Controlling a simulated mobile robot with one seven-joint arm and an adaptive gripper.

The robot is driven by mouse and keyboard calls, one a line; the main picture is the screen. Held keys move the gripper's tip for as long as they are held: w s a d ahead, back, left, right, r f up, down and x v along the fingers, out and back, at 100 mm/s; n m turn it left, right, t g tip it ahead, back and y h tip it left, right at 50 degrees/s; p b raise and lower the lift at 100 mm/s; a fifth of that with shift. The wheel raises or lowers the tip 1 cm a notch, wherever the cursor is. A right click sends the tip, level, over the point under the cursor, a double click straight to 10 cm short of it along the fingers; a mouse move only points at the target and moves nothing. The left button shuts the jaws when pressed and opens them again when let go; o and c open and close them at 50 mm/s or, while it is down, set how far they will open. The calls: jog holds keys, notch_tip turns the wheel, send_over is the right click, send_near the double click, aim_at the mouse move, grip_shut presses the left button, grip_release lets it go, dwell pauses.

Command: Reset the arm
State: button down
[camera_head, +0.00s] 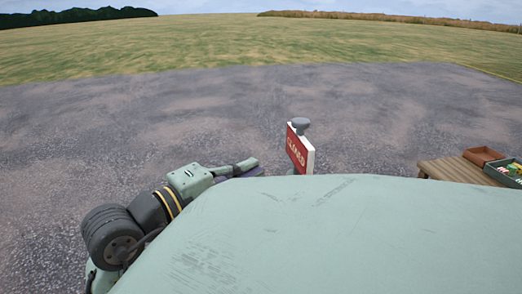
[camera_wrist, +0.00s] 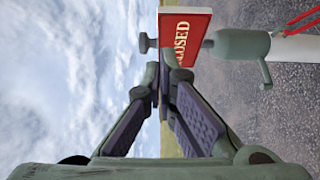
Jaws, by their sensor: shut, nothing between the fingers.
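My gripper (camera_wrist: 162,80) is in the wrist view, its two fingers drawn together at the tips with nothing between them. In the head view my arm is folded at the left, and my gripper (camera_head: 246,167) points right, partly hidden behind my green body. A red and white sign (camera_head: 298,150) reading "CLOSED" stands just right of the gripper in the head view. The sign also shows beyond the fingertips in the wrist view (camera_wrist: 185,22), turned on its side. I cannot tell whether the fingertips touch it.
A wooden table (camera_head: 452,170) stands at the right, with a brown box (camera_head: 483,156) and a dark green tray (camera_head: 493,172) of colourful items on it. A grey knob (camera_head: 300,122) shows above the sign. The gravel ground (camera_head: 220,105) ahead is clear, with grass behind.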

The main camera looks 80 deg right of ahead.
jog(key=shift+w+a, duration=0.3)
jog(key=shift+a, duration=0.6)
